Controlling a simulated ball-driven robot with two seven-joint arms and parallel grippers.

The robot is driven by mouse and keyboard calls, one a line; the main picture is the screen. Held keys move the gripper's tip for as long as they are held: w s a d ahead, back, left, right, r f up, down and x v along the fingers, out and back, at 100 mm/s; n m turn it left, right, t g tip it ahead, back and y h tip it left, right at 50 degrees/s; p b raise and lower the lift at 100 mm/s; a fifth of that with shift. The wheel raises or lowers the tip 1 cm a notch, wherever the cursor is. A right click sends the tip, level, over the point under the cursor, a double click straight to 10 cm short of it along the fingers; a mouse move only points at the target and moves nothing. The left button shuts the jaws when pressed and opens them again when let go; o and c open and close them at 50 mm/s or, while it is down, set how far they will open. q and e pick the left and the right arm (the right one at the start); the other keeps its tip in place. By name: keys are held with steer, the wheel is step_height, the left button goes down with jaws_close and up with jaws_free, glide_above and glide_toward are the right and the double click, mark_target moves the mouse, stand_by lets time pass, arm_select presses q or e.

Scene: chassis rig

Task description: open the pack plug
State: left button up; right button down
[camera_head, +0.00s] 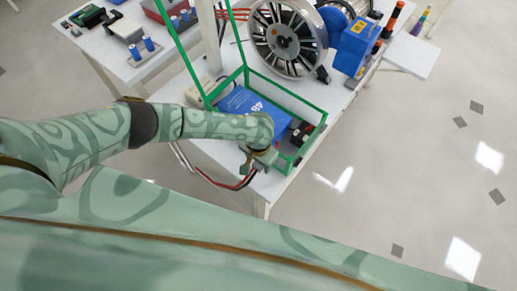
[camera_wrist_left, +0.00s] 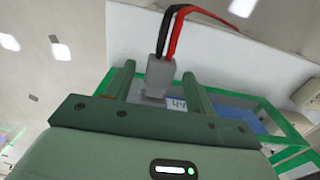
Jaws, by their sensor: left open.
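The blue battery pack (camera_head: 243,103) lies inside a green-edged frame (camera_head: 300,95) on the white bench. My left gripper (camera_head: 261,163) is at the near corner of that frame. In the left wrist view the left gripper (camera_wrist_left: 158,72) is open, with one finger on each side of a grey plug (camera_wrist_left: 158,78). Black and red leads run up from the plug. The plug looks upright between the fingers; I cannot tell if either finger touches it. A white label shows behind it. In the head view I cannot make out the plug near my gripper. My right gripper is not in view.
Black and red cables (camera_head: 238,186) hang past the bench's near edge. A spoked wheel (camera_head: 286,40) and a blue box (camera_head: 356,47) stand behind the frame. A second table (camera_head: 100,45) holds small parts at the left. The floor at right is clear.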

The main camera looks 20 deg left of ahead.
arm_select(q)
step_height(320, 180, up, 15)
steer(key=p, duration=0.5)
steer(key=shift+r, duration=0.2)
